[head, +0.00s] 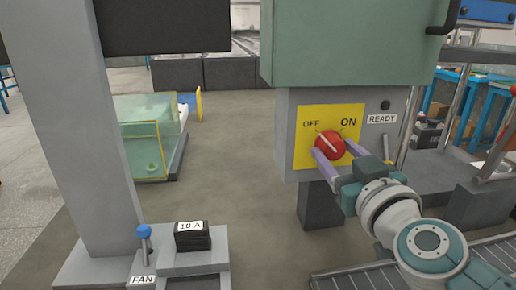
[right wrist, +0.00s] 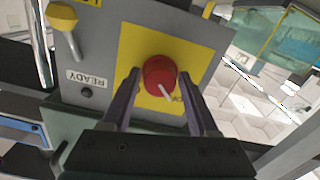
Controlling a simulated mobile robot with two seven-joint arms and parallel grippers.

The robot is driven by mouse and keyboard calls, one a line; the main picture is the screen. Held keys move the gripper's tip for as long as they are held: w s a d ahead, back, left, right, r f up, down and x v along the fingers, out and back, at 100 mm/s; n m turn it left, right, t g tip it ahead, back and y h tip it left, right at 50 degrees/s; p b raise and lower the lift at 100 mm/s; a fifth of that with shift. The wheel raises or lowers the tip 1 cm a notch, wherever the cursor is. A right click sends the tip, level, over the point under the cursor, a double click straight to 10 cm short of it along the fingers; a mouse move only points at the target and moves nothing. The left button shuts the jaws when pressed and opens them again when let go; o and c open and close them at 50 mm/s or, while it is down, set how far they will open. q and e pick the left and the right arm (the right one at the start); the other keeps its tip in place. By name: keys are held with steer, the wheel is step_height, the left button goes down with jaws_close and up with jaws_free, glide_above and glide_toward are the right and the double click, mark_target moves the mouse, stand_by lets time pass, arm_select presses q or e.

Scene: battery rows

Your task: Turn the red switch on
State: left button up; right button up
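The red switch (head: 330,145) is a round knob on a yellow plate (head: 302,152) marked OFF at left and ON at right. Its white pointer line slants up-left toward OFF in the head view. The switch also shows in the right wrist view (right wrist: 159,75), with its pointer toward the lower right. My right gripper (head: 336,151) is open, its two purple fingers on either side of the knob. In the right wrist view the gripper (right wrist: 160,76) shows narrow gaps between the fingers and the knob; contact is not visible. My left gripper is out of view.
The plate sits on a grey panel under a green cabinet (head: 350,45). A READY label (head: 382,118) is right of it, below a dark button (head: 385,104). A blue-tipped FAN lever (head: 144,234) and a black 10 A block (head: 192,240) stand at lower left.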

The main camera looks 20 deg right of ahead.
jaws_close()
steer(key=shift+m, duration=0.4)
steer(key=m, duration=0.3)
steer(key=shift+a+m+p, duration=0.1)
steer(key=shift+m+p, duration=0.2)
steer(key=shift+m, duration=0.1)
steer(key=m, duration=0.4)
steer(key=shift+m, duration=0.3)
steer(key=m, duration=0.3)
steer(key=shift+m, duration=0.3)
steer(key=m, duration=0.3)
steer(key=shift+a+r, duration=0.1)
steer(key=shift+m, duration=1)
